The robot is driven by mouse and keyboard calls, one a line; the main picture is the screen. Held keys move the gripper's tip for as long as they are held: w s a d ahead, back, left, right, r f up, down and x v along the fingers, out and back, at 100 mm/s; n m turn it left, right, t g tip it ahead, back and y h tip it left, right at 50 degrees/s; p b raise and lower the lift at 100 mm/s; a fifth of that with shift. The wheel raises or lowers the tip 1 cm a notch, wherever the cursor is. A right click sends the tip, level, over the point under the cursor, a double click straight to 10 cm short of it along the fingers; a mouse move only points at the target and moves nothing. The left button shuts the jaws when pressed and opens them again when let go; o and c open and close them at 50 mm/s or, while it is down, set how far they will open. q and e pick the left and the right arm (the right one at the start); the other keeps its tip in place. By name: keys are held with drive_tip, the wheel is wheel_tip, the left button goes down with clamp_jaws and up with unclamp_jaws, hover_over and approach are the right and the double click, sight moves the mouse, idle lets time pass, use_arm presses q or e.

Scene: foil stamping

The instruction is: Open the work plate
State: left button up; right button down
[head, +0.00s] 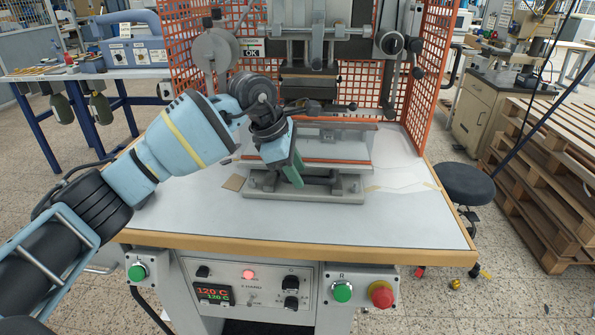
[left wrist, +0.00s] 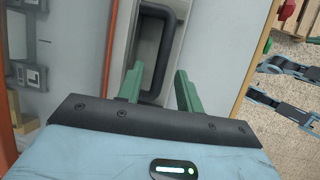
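The work plate (head: 345,147) is a pale, flat plate with orange strips, set low on the press under the stamping head. My left gripper (head: 291,168) is at its front left side, pointing down and partly covering it. In the left wrist view a dark looped handle (left wrist: 171,50) lies on a light grey surface. The green fingers of my left gripper (left wrist: 160,88) stand apart near the handle's near end, with nothing pressed between them. Contact with the handle cannot be told.
The press table (head: 400,220) is mostly clear in front, with a small brown card (head: 233,183) at left. Orange mesh guards (head: 430,70) flank the press. A control panel (head: 250,285) is below the table edge. A black stool (head: 467,184) stands at right.

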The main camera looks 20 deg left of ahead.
use_arm(q)
drive_tip(key=shift+w+d+f, duration=0.15)
drive_tip(key=shift+d+f, duration=0.05)
drive_tip(key=shift+f, duration=0.2)
use_arm(e)
drive_tip(key=shift+w+r, duration=0.1)
drive_tip(key=shift+w, duration=0.3)
use_arm(q)
drive_tip(key=shift+c, duration=0.2)
clamp_jaws()
use_arm(e)
drive_tip(key=shift+s, duration=0.25)
drive_tip(key=shift+s+d, duration=0.1)
drive_tip(key=shift+s, duration=0.1)
